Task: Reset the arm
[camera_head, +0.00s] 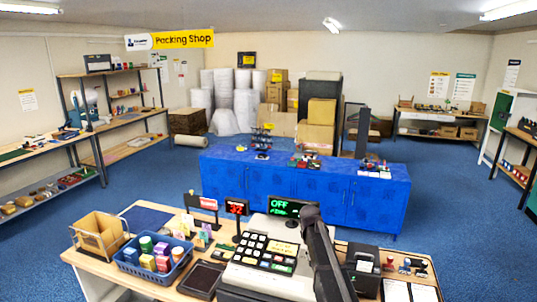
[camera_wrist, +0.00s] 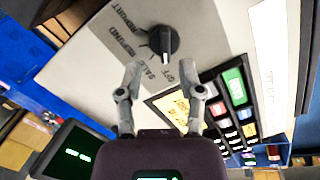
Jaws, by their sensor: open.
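My gripper (camera_wrist: 162,68) is open and empty in the wrist view. Its two grey fingers stand apart on either side below a black rotary knob (camera_wrist: 163,41) on the pale top of the cash register (camera_wrist: 110,50). The knob's white mark points down in the picture, close to the OFF label; SALE, REFUND and REPORT are printed round to the left. In the head view my dark arm reaches over the right part of the register (camera_head: 241,272), and my fingers cannot be made out there. The register's display (camera_head: 284,207) reads OFF in green.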

